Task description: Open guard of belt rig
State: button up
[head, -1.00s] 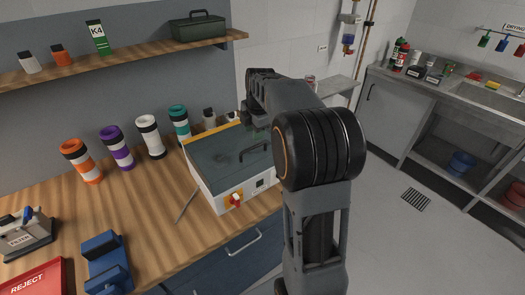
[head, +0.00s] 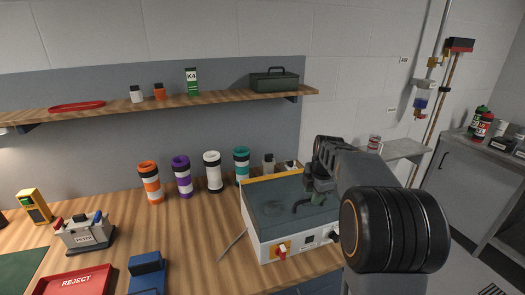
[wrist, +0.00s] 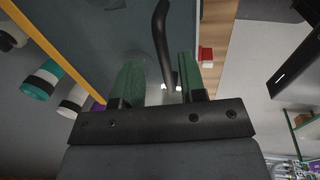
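The belt rig (head: 262,238) is a white box on the wooden bench, with a red knob on a yellow plate (head: 282,250) on its front. Its grey guard (head: 275,200) lies closed as a flat lid, with a yellow strip along the back. A black bar handle (head: 300,206) stands on the guard's right part; it also shows in the wrist view (wrist: 161,38). My gripper (head: 318,197) is just right of the handle. In the wrist view its green fingers (wrist: 158,65) are apart, with the handle's end between them in the picture. I cannot tell whether they touch it.
Several coloured tubes (head: 182,177) stand behind and left of the rig. A thin rod (head: 233,243) lies left of it. A red reject tray (head: 75,281) and a blue block (head: 146,272) are at the front left. A shelf (head: 160,104) runs above.

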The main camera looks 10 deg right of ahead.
jog(key=s+a+m+t, duration=0.1)
jog(key=s+a+m, duration=0.5)
jog(key=s+m, duration=0.3)
jog(key=s+a+m+t, duration=0.1)
jog(key=s+a+m, duration=0.5)
jog(key=s+m, duration=0.4)
jog(key=s, duration=0.2)
jog(key=shift+s+a+f, duration=0.15)
jog(key=shift+s+a, duration=0.1)
jog(key=shift+s, duration=0.15)
